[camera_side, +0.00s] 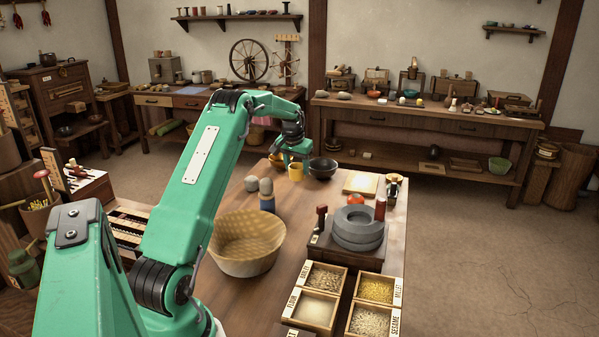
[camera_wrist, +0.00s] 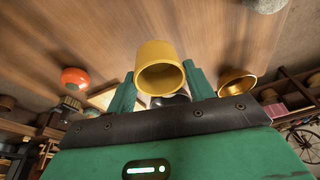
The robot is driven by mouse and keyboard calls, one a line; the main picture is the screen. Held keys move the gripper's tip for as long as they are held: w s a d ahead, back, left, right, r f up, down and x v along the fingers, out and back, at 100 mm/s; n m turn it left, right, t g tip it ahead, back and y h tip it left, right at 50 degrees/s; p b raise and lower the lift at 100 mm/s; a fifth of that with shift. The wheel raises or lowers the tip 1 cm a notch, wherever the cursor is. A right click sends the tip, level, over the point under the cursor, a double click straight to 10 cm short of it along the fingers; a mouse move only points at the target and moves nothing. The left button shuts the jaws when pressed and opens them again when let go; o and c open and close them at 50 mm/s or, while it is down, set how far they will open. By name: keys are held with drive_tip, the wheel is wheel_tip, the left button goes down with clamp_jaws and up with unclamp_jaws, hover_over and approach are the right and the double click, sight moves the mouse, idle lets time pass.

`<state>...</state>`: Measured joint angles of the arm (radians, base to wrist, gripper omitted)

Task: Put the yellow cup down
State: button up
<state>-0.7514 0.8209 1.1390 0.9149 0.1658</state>
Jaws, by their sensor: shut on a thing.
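The yellow cup (camera_side: 296,173) is at the far end of the table, under my gripper (camera_side: 293,152). In the wrist view the yellow cup (camera_wrist: 160,68) sits between the two green fingers of my gripper (camera_wrist: 160,88), which is shut on it. Its open mouth shows toward the wrist camera. The wood table top (camera_side: 335,185) lies beneath it. Whether the cup's base touches the wood or hangs just above it, I cannot tell.
A dark bowl (camera_side: 323,168) stands just right of the cup. A brass bowl (camera_wrist: 237,84) and an orange-red round thing (camera_wrist: 75,79) flank it in the wrist view. A stone quern (camera_side: 358,229), a wide basket bowl (camera_side: 246,243) and grain boxes (camera_side: 323,276) stand nearer.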

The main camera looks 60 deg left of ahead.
drive_tip(key=a+f, duration=0.1)
drive_tip(key=a, duration=0.1)
drive_tip(key=s+a+f, duration=0.1)
drive_tip(key=a, duration=0.1)
drive_tip(key=s+a+f, duration=0.1)
drive_tip(key=a, duration=0.1)
drive_tip(key=shift+a+f, duration=0.1)
drive_tip(key=shift+f, duration=0.3)
drive_tip(key=shift+f, duration=0.1)
drive_tip(key=shift+f, duration=1.95)
drive_tip(key=shift+f, duration=0.1)
drive_tip(key=o, duration=1)
drive_tip(key=shift+v, duration=6.1)
drive_tip(key=shift+w, duration=0.15)
